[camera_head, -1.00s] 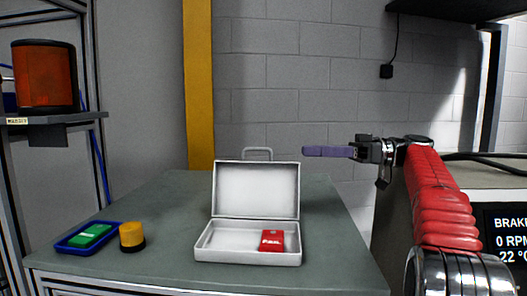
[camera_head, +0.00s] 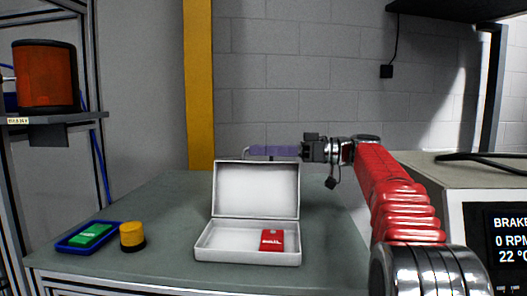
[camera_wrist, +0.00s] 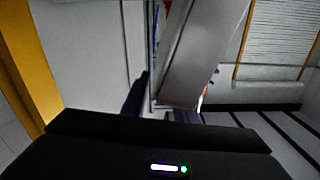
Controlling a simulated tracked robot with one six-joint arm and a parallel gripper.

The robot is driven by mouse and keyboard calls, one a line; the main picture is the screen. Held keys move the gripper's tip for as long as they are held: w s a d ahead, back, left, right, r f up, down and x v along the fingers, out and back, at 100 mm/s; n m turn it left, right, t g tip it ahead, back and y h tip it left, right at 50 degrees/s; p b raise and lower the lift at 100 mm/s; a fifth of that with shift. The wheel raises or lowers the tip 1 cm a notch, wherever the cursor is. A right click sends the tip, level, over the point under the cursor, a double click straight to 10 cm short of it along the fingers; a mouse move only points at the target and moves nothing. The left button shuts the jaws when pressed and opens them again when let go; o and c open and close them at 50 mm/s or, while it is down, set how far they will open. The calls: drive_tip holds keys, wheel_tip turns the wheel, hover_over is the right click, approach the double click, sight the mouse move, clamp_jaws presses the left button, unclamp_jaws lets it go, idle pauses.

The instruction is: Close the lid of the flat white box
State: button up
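The flat white box (camera_head: 215,252) stands on the grey-green table, its opening facing me. Its lid (camera_head: 257,189) is open, standing almost upright at the back, leaning slightly. My gripper (camera_head: 272,151), with purple fingers, lies level at the lid's top edge, pointing left across the carry handle, which it partly hides. I cannot tell whether it touches the lid. In the wrist view the dark fingers (camera_wrist: 157,105) show, partly hidden; whether they are parted is unclear. Nothing held is visible.
A red packet (camera_head: 272,240) lies inside the box at right. At left are a blue tray (camera_head: 66,247) with a green item (camera_head: 92,235) and a yellow-black cylinder (camera_head: 132,236). A machine with a display (camera_head: 510,238) stands at right. Bare table lies between.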

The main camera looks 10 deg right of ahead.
drive_tip(key=shift+w+a, duration=0.1)
drive_tip(key=shift+a, duration=0.1)
drive_tip(key=shift+c, duration=0.6)
clamp_jaws()
drive_tip(key=shift+d, duration=0.2)
